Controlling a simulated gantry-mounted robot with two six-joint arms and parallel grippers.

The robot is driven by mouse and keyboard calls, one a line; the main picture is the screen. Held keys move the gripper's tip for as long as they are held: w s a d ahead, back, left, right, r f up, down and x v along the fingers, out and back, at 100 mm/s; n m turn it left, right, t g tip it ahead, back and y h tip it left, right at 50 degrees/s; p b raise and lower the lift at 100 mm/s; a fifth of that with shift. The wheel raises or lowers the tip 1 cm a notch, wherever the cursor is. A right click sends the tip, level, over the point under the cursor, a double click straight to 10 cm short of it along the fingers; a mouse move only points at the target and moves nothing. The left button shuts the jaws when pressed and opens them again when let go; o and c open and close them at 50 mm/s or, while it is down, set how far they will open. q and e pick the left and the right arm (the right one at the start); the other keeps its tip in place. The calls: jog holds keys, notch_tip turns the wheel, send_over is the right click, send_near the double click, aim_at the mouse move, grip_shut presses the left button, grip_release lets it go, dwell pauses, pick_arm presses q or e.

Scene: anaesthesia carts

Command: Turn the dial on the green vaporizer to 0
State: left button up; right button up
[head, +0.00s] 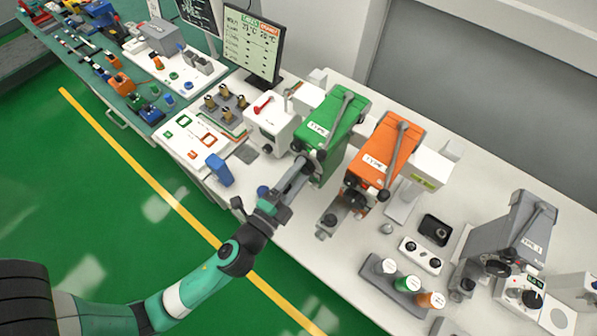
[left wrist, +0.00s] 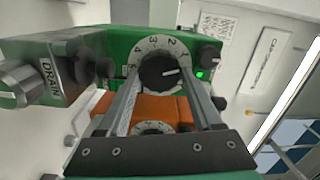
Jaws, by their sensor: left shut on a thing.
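The green vaporizer (head: 335,125) stands on the white bench in the head view. The left wrist view shows its green body (left wrist: 78,48) and its black dial (left wrist: 160,73) on a pale ring with numbers. A white mark on the dial points right; the digits 1 to 4 show above it, and I cannot read the setting exactly. My left gripper (head: 303,167) reaches the front of the vaporizer. In the left wrist view its two fingers (left wrist: 164,80) are shut on the dial, one on each side. The fingers partly hide the ring. My right gripper is not in view.
The orange vaporizer (head: 382,155) stands close to the right of the green one. A grey vaporizer (head: 508,240) is farther right. A white box (head: 270,124) is close on the left. A DRAIN knob (left wrist: 22,84) and a green light (left wrist: 201,74) are near the dial.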

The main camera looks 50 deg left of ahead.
pick_arm(q)
jog(key=shift+m, duration=1)
jog(key=o, duration=1.4)
jog(key=shift+s+f, duration=0.1)
jog(key=shift+b+v, duration=1.9)
jog(key=shift+v, duration=3.8)
